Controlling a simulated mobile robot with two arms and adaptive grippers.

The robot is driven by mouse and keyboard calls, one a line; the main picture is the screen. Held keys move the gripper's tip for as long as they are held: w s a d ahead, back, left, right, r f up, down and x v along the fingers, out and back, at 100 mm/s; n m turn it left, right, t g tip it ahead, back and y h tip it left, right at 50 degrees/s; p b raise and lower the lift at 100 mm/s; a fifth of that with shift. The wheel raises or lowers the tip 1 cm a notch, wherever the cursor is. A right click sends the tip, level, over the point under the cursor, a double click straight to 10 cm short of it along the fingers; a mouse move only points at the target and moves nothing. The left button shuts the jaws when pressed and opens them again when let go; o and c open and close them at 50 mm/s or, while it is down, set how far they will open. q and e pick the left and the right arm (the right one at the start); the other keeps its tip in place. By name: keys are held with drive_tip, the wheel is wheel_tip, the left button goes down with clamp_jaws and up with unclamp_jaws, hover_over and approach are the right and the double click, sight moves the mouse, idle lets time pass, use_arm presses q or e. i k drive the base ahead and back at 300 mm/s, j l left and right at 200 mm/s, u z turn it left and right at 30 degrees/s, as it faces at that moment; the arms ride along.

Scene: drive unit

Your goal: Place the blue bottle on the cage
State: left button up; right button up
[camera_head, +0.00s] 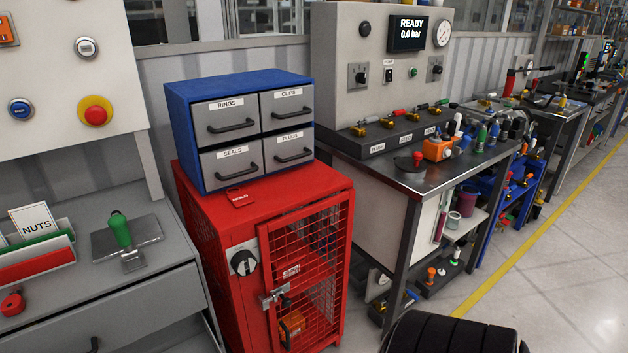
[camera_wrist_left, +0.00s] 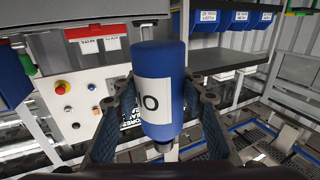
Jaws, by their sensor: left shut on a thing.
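The blue bottle (camera_wrist_left: 174,56) with a white label shows in the left wrist view, upright in the picture with its dark narrow end low. My left gripper (camera_wrist_left: 160,92) is shut on it, one finger on each side. The red cage (camera_head: 304,262) stands in the middle of the head view, with mesh sides, a dark knob and a latch on its door. Its red top (camera_head: 318,185) is bare at the front and right. Neither the bottle nor my grippers show in the head view.
A blue drawer unit (camera_head: 178,130) fills the back of the cage top. A small red HOLD tag (camera_head: 240,199) lies before it. A grey bench with a green-handled tool (camera_head: 120,231) is left; a test bench (camera_head: 415,178) with fittings is right.

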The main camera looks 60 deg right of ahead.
sight(267, 201)
drive_tip(key=i+l+z, duration=0.1)
drive_tip(key=l+z, duration=0.15)
drive_tip(key=z, duration=0.2)
drive_tip(key=i+l+z, duration=0.1)
drive_tip(key=l+z, duration=0.15)
drive_tip(key=z, duration=0.2)
drive_tip(key=i+l+z, duration=0.2)
drive_tip(key=z, duration=0.25)
